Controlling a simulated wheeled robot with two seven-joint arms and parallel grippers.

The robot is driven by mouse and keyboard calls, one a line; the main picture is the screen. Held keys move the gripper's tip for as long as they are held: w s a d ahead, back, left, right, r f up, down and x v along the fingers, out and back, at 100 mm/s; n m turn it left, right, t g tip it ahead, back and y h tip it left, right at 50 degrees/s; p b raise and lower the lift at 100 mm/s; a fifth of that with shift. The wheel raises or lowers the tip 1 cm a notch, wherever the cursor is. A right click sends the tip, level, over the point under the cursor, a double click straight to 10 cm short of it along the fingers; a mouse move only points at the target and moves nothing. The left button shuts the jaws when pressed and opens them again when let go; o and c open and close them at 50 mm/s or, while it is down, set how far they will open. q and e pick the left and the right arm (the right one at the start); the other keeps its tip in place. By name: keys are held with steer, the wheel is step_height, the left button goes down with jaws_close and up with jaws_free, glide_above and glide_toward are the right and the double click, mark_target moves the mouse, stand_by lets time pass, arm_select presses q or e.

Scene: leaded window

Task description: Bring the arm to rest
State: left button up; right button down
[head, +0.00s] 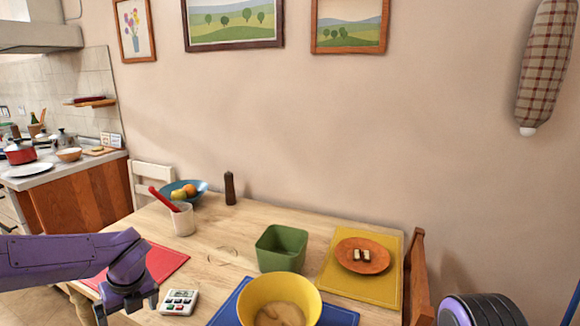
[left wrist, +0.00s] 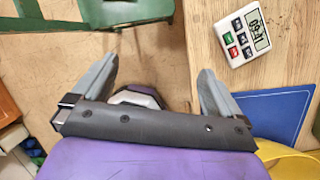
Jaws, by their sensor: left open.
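My left arm comes in from the left in the head view, over the table's front left corner. Its gripper (head: 127,307) points down, open, with nothing between the fingers. In the left wrist view the two grey fingers stand wide apart, and the gap between them (left wrist: 155,78) shows bare floor. A white timer (head: 179,302) lies on the table just right of the gripper, apart from it; it also shows in the left wrist view (left wrist: 243,34). My right gripper is out of view.
On the wooden table (head: 215,285) are a red placemat (head: 165,263), a white cup (head: 183,220), a green container (head: 281,248), a yellow bowl (head: 280,297) on a blue mat (head: 340,316), and an orange plate (head: 376,262). A wooden chair (head: 418,270) stands at the right.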

arm_select(q)
steer(key=s+f+m+t+y, duration=0.25)
steer(key=f+m, duration=0.45)
steer(key=m, duration=0.5)
steer(key=s+f+m+t+y, duration=0.2)
steer(key=s+f+m, duration=0.2)
steer(key=f+m, duration=0.55)
steer(key=s+d+f+m+h, duration=0.1)
steer(key=s+d+f+m, duration=0.1)
steer(key=s+m, duration=0.3)
steer(key=s+d+f+m+g+h, duration=0.1)
steer(key=s+f+m, duration=0.4)
steer(key=s, duration=0.5)
steer(key=s+d+f+m+g+h, duration=0.1)
steer(key=s+d+f+m+h, duration=0.1)
steer(key=s+f+m, duration=0.2)
steer(key=s+m, duration=0.3)
steer(key=s, duration=0.1)
steer(key=shift+d, duration=0.35)
steer(key=shift+h, duration=0.25)
